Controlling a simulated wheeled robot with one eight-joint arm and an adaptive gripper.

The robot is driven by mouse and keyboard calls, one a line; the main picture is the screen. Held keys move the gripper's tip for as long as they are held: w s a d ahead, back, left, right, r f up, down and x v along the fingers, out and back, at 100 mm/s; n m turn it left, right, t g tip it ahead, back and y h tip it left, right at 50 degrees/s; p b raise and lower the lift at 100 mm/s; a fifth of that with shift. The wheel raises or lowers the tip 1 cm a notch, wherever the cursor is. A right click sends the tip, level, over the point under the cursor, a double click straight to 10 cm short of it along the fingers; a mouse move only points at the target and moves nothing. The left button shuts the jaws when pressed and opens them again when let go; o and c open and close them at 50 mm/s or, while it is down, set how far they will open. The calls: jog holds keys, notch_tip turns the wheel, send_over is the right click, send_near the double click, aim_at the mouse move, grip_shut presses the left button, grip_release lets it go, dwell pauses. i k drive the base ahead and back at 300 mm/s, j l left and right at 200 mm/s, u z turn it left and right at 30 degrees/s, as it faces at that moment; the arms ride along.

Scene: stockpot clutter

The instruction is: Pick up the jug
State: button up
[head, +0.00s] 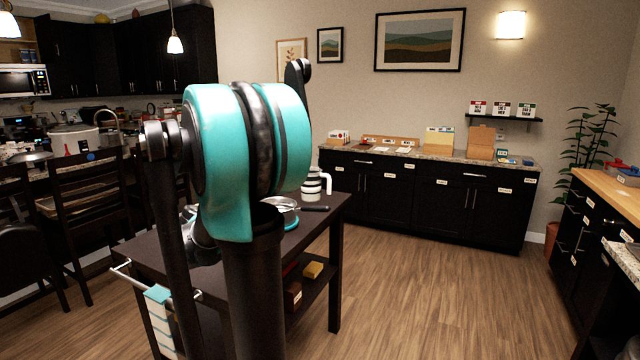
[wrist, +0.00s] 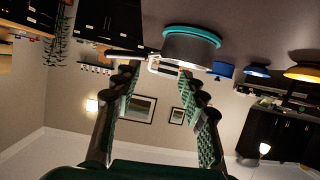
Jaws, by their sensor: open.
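The jug (head: 314,185), white with dark bands and a handle on its right, stands on the dark table in the head view. In the wrist view, which is upside down, a white loop (wrist: 165,68) shows between and beyond my fingertips; it may be the jug's handle, but I cannot tell. My gripper (wrist: 158,78) is open, with nothing visibly held between its fingers. In the head view my arm hides the gripper and part of the table.
A pan (head: 284,204) with a dark handle lies near the jug. A grey round vessel with a teal band (wrist: 190,45) is close to my fingertips. A blue bowl (wrist: 222,70) and an orange bowl (wrist: 305,73) stand beyond. Open floor (head: 420,270) lies right of the table (head: 335,265).

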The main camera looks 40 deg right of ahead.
aim_at(311, 191)
jog(key=i+l, duration=0.1)
jog(key=l, duration=0.35)
jog(key=i+l, duration=0.15)
jog(key=l, duration=0.3)
jog(key=i+l, duration=0.1)
jog(key=l, duration=0.35)
jog(key=i+l, duration=0.15)
jog(key=l, duration=0.3)
